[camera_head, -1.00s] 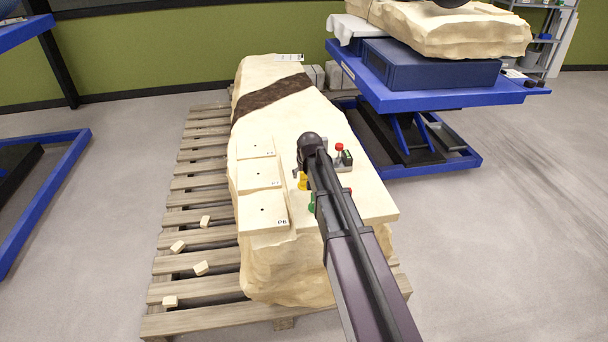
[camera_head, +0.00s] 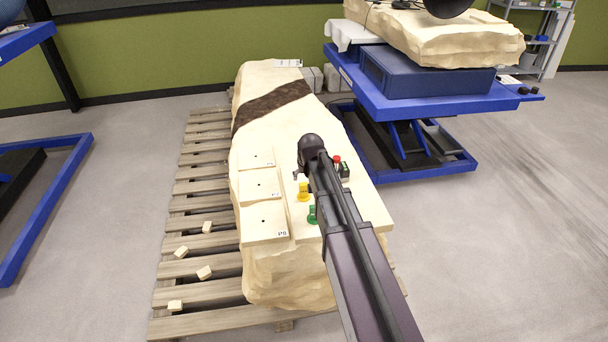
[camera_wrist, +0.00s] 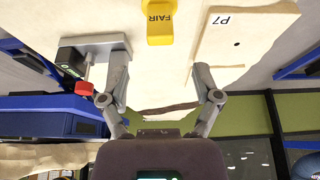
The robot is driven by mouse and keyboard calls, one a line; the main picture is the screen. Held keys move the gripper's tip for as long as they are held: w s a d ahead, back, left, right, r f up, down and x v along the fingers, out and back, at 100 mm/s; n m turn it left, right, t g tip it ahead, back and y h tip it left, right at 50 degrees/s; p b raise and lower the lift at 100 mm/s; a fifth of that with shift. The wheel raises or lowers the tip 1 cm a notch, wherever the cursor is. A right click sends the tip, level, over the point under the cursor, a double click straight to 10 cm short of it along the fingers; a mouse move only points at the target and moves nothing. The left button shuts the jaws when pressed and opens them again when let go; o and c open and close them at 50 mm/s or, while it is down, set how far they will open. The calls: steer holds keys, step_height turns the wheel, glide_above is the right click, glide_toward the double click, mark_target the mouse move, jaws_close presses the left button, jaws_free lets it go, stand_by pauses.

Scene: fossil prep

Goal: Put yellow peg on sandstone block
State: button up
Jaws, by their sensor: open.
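The yellow peg (camera_head: 303,191), with the word FAIR on it, stands on the top of the large cream sandstone block (camera_head: 330,112), beside the pale plate marked P7. In the wrist view the yellow peg (camera_wrist: 160,22) is at the top centre, beyond my fingertips. My gripper (camera_wrist: 160,75) is open and empty, with a finger on each side and a clear gap to the peg. In the head view my arm hides most of the gripper; only a small grey finger part shows just behind the peg.
Pale plates with small holes (camera_head: 258,184) lie left of the peg. A green peg (camera_head: 312,214) stands in front of it. A red-topped item (camera_head: 337,159) and a small black box (camera_head: 344,171) are to the right. Small chips lie on the wooden pallet (camera_head: 185,294). A blue lift table (camera_head: 420,98) stands behind.

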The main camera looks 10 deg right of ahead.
steer(key=shift+p+v, duration=1.15)
steer(key=shift+v, duration=0.4)
steer(key=s+f+g, duration=0.1)
steer(key=s+g, duration=0.3)
steer(key=s, duration=2)
steer(key=shift+s+f+g, duration=0.2)
steer(key=shift+s+g, duration=0.1)
